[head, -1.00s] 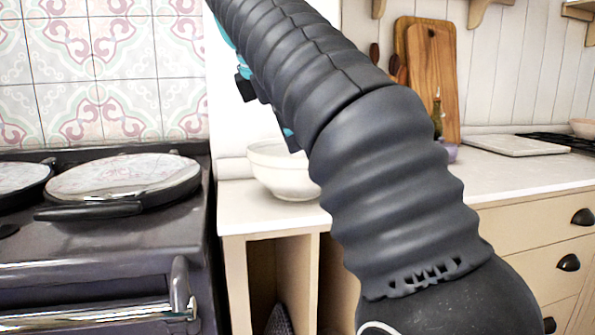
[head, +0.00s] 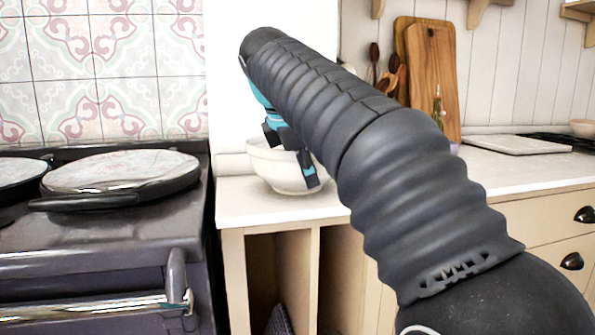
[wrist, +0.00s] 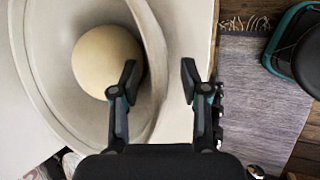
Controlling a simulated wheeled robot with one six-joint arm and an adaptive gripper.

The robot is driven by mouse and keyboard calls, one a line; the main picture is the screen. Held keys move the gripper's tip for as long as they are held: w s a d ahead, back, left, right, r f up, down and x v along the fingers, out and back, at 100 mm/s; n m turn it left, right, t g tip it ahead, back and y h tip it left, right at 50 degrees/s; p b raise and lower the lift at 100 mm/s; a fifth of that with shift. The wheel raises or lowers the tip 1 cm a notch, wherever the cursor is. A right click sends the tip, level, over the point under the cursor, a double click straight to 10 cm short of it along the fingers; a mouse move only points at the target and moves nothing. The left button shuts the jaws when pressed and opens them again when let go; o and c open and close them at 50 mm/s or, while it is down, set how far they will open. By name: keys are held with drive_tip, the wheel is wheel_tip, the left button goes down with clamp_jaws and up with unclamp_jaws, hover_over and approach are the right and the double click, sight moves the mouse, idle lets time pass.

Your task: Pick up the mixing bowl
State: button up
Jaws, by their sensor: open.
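The mixing bowl (head: 272,172) is white and stands upright on the pale counter, just right of the stove. My gripper (head: 292,158) is at the bowl's near right side in the head view, partly hidden by my arm. In the wrist view my gripper (wrist: 158,82) is open. One finger is over the inside of the bowl (wrist: 40,70) and the other is outside it, with the bowl's rim between them. I cannot tell whether a finger touches the bowl. The arm hides part of the bowl's right side in the head view.
A dark stove (head: 120,235) with round lids stands to the left. The counter (head: 500,175) runs right, with cutting boards (head: 434,80) against the wall and a pale slab (head: 516,144). A grey rug (wrist: 255,100) lies on the floor below the counter's edge.

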drive_tip(key=shift+x, duration=1.1)
clamp_jaws()
drive_tip(key=shift+r, duration=0.1)
drive_tip(key=shift+r, duration=0.1)
